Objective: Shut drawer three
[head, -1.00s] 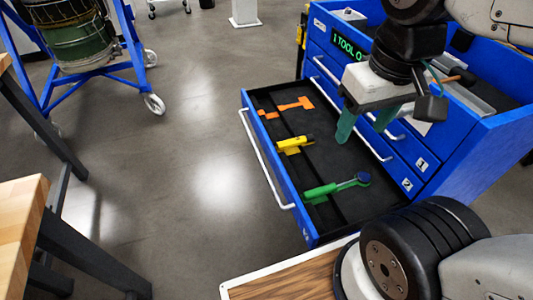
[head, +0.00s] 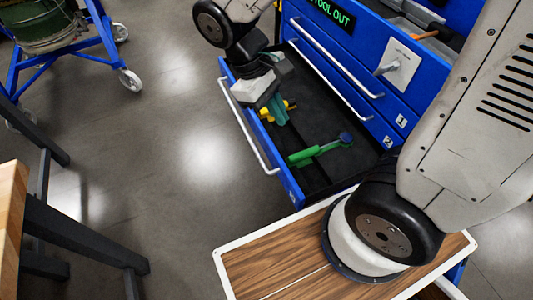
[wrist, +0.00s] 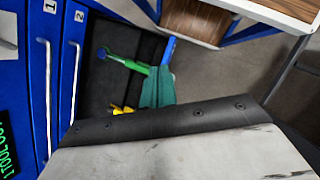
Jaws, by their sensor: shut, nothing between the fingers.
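The open drawer (head: 292,188) is the lowest one visible on the blue cabinet, under the fronts marked 1 and 2. It has a black liner and a white bar handle (head: 248,130). My gripper (head: 281,118) is shut and empty, its teal fingers over the drawer's interior near its front panel. In the wrist view the fingers (wrist: 158,88) appear beside the blue front edge (wrist: 168,50); I cannot tell whether they touch it. A green tool (head: 320,149) and a yellow tool (head: 290,105), partly covered by my gripper, lie in the drawer.
Drawers 1 and 2 (head: 372,125) are shut. A wooden bench (head: 12,215) stands at left, a blue wheeled stand (head: 75,60) at upper left. Open floor (head: 180,150) lies before the drawer.

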